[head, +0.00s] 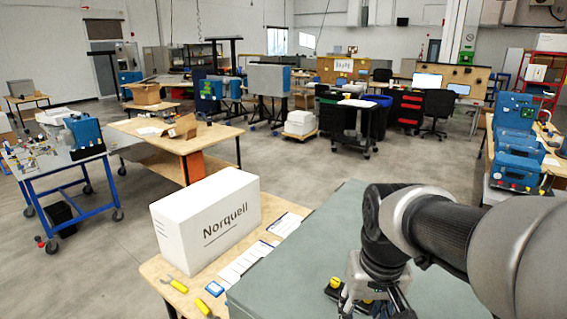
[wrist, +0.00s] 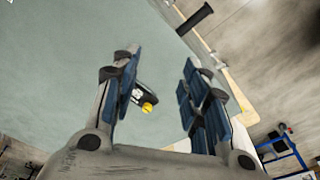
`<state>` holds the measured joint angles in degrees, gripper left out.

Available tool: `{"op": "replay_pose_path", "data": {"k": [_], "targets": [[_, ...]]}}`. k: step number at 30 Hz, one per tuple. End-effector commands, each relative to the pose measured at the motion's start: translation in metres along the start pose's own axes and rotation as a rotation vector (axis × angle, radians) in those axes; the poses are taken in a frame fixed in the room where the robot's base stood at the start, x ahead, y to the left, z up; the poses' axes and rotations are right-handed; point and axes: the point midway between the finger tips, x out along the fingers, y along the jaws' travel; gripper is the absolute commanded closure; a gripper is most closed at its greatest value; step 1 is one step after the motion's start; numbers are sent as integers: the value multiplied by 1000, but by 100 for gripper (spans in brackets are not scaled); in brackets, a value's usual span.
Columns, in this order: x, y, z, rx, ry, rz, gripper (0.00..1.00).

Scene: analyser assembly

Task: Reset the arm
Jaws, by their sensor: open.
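My gripper (wrist: 160,85) is open in the wrist view, with its two blue-padded fingers apart and nothing held between them. In the head view my gripper (head: 374,304) hangs at the end of my arm over the grey-green surface (head: 300,262), and its fingertips are cut off by the bottom edge. A small black part with a yellow knob (wrist: 147,106) shows beyond the gap between the fingers, nearer the left finger. Black and yellow parts (head: 334,288) also show beside the gripper in the head view; contact cannot be told.
A white Norquell box (head: 207,221) stands on a wooden table (head: 158,268) left of the grey-green surface. Papers (head: 245,262) and yellow-handled tools (head: 176,284) lie near it. A blue-framed cart (head: 68,182) stands farther left. Open floor lies behind the box.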

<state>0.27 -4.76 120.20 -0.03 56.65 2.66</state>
Motion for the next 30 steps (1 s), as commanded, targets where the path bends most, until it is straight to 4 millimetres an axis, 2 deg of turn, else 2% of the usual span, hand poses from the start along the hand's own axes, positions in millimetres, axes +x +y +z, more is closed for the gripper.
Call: {"op": "replay_pose_path", "data": {"k": [5, 9, 13, 18, 30], "targets": [[7, 2, 55, -16, 100, -4, 59], [21, 4, 102, -32, 180, -5, 59], [35, 6, 131, -41, 234, -6, 59], [44, 7, 148, -48, 268, -6, 59], [44, 7, 150, -49, 270, -6, 59]]}}
